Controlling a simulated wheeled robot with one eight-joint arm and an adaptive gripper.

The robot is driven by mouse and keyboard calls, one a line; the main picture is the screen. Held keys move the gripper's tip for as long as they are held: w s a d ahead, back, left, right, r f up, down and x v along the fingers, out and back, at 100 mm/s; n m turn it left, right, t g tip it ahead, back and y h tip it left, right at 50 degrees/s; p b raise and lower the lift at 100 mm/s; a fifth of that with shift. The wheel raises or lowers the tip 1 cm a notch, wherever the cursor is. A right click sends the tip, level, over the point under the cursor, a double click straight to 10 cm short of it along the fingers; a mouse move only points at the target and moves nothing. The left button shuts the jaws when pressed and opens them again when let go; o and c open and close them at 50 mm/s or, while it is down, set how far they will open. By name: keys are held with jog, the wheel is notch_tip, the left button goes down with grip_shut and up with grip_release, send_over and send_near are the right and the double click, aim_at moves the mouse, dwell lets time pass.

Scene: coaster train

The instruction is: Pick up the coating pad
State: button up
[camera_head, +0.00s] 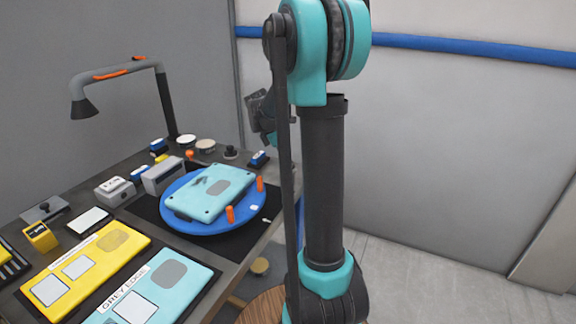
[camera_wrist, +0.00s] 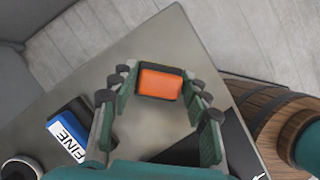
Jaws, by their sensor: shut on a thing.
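The coating pad (camera_wrist: 161,83), an orange block with a dark edge, shows in the wrist view between the fingertips of my gripper (camera_wrist: 160,88). The fingers are shut on it from both sides. In the wrist view it lies in front of the grey table top; its height above the table cannot be told. In the head view my arm hides most of my gripper, and the pad cannot be made out there.
A blue-and-white block marked FINE (camera_wrist: 68,138) lies left of my gripper. A wooden barrel (camera_wrist: 268,110) stands beyond the table edge. In the head view a blue turntable (camera_head: 190,226) carries a light blue panel (camera_head: 205,195). A lamp (camera_head: 115,72) overhangs the table.

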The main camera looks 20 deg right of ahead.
notch_tip(320, 180, up, 19)
jog(key=shift+r, duration=0.15)
jog(key=o, duration=0.8)
jog(key=c, duration=0.4)
